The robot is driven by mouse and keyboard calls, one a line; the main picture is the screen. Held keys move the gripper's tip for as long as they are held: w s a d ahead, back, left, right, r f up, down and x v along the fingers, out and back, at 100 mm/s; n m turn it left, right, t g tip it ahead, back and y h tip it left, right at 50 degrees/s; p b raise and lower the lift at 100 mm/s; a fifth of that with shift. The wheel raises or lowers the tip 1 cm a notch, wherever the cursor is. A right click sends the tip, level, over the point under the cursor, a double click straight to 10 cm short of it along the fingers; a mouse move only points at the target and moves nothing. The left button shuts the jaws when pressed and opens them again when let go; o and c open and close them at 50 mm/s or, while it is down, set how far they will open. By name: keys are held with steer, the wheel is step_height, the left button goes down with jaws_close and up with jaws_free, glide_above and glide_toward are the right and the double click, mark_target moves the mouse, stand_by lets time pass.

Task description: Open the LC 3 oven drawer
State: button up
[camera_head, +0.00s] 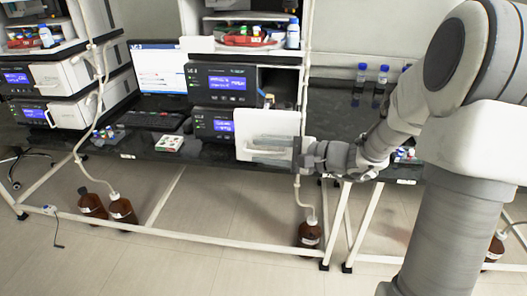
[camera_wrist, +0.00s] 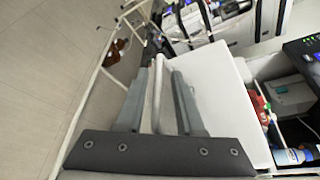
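A white oven drawer front (camera_head: 280,128) stands at the right of the middle stack, with a pale bar handle (camera_head: 265,152) low on its face. No LC 3 label is readable on it. My gripper (camera_head: 298,152) is at the right edge of this front, partly overlapping it in the head view. In the wrist view, the gripper (camera_wrist: 160,72) has its two grey fingers apart, with the pale handle (camera_wrist: 157,95) running between them. Gaps show on both sides of the handle. The white front (camera_wrist: 220,85) fills the area right of the fingers. I cannot tell how far the drawer is out.
Dark control modules (camera_head: 222,83) with blue displays sit left of the drawer. A monitor (camera_head: 158,72) and keyboard (camera_head: 152,120) stand farther left. A brown bottle (camera_head: 309,233) is on the floor below the bench. The floor in front is mostly clear.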

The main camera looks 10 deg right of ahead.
steer(key=p+v, duration=0.1)
steer(key=v, duration=1.6)
steer(key=shift+s+r, duration=0.15)
steer(key=s+a+n+g+h+p, duration=0.3)
steer(key=s+a+n+g+h, duration=0.45)
steer(key=a, duration=0.65)
steer(key=s+d+r+n+t+h+p, duration=0.4)
steer(key=s+r+n+h+p, duration=0.1)
steer(key=r, duration=0.4)
steer(key=shift+s+d+r+n, duration=0.35)
steer(key=shift+s+n, duration=0.3)
steer(key=shift+s, duration=0.55)
steer(key=shift+a, duration=0.1)
